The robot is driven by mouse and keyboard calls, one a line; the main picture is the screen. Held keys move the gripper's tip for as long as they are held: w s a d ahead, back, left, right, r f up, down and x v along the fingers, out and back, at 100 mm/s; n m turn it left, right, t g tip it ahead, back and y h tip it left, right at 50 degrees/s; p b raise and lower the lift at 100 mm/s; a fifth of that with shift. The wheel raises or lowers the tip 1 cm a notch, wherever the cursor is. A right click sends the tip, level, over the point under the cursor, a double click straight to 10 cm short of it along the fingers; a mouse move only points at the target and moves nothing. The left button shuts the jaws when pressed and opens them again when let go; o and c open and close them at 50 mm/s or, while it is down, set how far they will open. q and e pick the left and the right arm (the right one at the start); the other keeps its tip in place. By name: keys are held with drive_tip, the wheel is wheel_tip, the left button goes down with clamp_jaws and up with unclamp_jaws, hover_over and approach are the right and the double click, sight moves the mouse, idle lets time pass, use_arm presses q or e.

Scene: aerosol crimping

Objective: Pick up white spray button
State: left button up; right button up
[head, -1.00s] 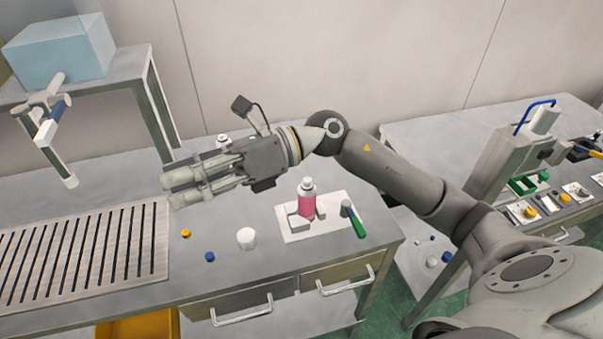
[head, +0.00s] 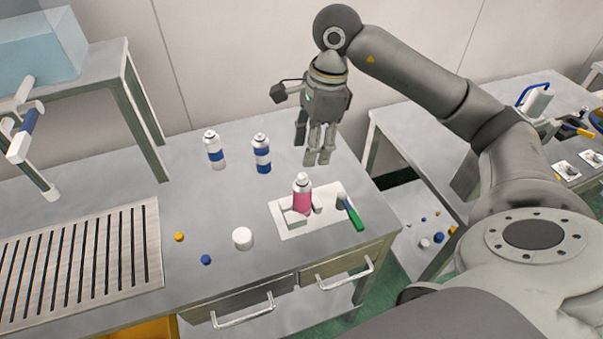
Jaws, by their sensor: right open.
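My right gripper (head: 318,157) is open and empty, fingers pointing down, above the back right of the bench, behind the pink can (head: 302,195). A larger white round piece (head: 242,238) stands on the bench left of the white plate (head: 325,226). I cannot tell whether it is the white spray button. Small white pieces (head: 425,242) also lie on the lower surface at right, too small to identify. A small yellow button (head: 179,236) and a small blue button (head: 206,259) lie to the left. My left gripper is not in view.
Two white-and-blue cans (head: 214,150) (head: 262,153) stand at the back. A green-handled tool (head: 350,212) lies on the plate beside the pink can. A slotted grey panel (head: 80,262) covers the bench's left. The bench between panel and cans is clear.

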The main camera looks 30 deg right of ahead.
sight(303, 175)
drive_tip(key=shift+a+f, duration=0.1)
drive_tip(key=shift+f, duration=0.85)
drive_tip(key=f+p, duration=0.2)
drive_tip(key=a+f, duration=0.1)
drive_tip(key=f, duration=0.1)
drive_tip(key=shift+w+a+p, duration=0.1)
drive_tip(key=shift+w+p, duration=0.2)
drive_tip(key=shift+p, duration=0.1)
drive_tip(key=shift+f, duration=0.75)
drive_tip(key=c, duration=0.8)
